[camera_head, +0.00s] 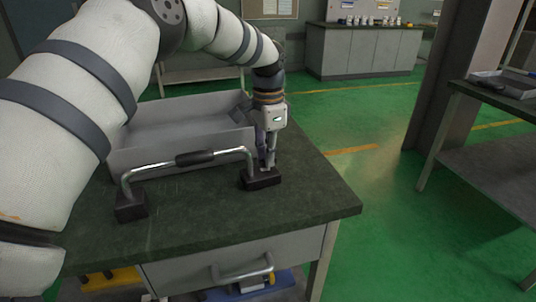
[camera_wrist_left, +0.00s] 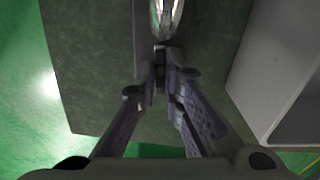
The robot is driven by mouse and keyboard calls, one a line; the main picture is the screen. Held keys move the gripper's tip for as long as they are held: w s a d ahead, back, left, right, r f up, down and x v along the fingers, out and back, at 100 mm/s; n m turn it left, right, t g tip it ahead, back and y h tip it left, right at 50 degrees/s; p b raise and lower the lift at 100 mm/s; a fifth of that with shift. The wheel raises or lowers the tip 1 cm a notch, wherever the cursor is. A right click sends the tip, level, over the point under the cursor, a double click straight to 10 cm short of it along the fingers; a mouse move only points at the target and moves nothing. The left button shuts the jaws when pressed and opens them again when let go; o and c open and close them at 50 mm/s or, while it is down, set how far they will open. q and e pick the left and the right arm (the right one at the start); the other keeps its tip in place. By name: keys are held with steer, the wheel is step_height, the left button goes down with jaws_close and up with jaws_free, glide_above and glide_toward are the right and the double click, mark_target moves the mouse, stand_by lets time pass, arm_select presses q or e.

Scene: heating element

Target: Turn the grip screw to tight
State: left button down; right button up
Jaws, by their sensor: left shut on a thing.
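A metal handle bar (camera_head: 150,168) with a black grip (camera_head: 195,158) stands on the bench on two dark blocks. My left gripper (camera_head: 267,164) points down at the right block (camera_head: 262,181), beside the bar's right post. In the left wrist view my left gripper (camera_wrist_left: 161,76) has its fingertips close together, shut on a small dark part at the block, which I take to be the grip screw. The fingers mostly hide the screw, so its turn angle cannot be told. The shiny bar (camera_wrist_left: 166,15) shows just past the fingertips. My right gripper is not in view.
A grey open tray (camera_head: 180,130) lies behind the handle on the dark green bench top (camera_head: 300,205). The bench's right part is clear. A drawer (camera_head: 235,262) is below its front edge. A shelf (camera_head: 500,100) stands at the far right.

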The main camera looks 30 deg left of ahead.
arm_select(q)
steer(key=shift+m, duration=0.5)
steer(key=c, duration=1.7)
jaws_free()
step_height(320, 180, up, 12)
steer(key=shift+f, duration=0.1)
